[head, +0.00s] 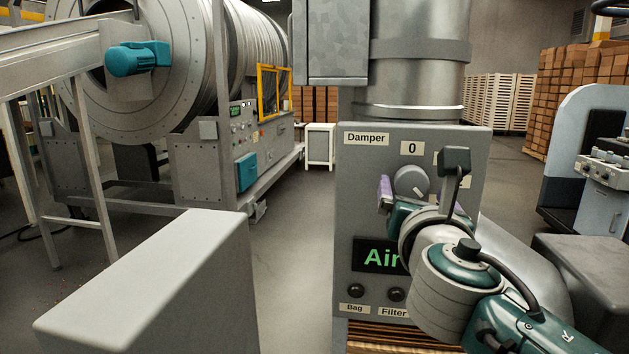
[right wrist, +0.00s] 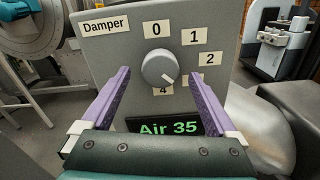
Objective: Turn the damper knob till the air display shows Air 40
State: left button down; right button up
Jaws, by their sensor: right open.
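The damper knob (head: 410,180) is a round grey dial on the grey panel (head: 360,200). In the right wrist view the knob (right wrist: 157,66) has a white mark pointing down and right, between the partly hidden label at lower right and the 4. The air display (right wrist: 168,128) reads "Air 35" in green; in the head view my right arm covers its number (head: 380,257). My right gripper (right wrist: 159,75) is open, its purple fingers on either side of the knob with gaps visible. I cannot tell how near the fingertips are to the panel. My left gripper is not in view.
Number labels ring the knob. Bag (head: 355,291) and Filter (head: 396,294) buttons sit below the display. A large metal drum (head: 150,60) stands at left, a grey box (head: 150,290) in the foreground. Open floor lies between drum and panel.

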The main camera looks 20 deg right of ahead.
jog(key=shift+x, duration=0.85)
jog(key=c, duration=1.4)
